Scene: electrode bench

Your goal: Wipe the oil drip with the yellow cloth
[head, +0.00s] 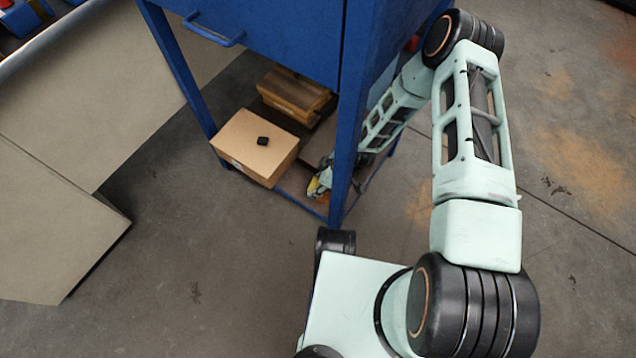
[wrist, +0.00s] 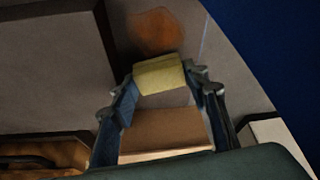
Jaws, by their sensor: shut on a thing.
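The yellow cloth (wrist: 160,73) is a small folded pad held between the two fingertips of my gripper (wrist: 163,88). In the head view a little of the yellow cloth (head: 313,187) shows low down beside the blue bench leg, with my gripper (head: 321,180) partly hidden there. An orange-brown patch, which looks like the oil drip (wrist: 155,31), lies on the grey surface just beyond the cloth in the wrist view. The patch is not clear in the head view.
My arm reaches in behind a blue bench leg (head: 350,130). A cardboard box (head: 245,150) with a small black item (head: 263,141) on top stands on the lower shelf, left of my gripper. A brown block-like object (head: 294,92) lies behind it. Open floor lies in front.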

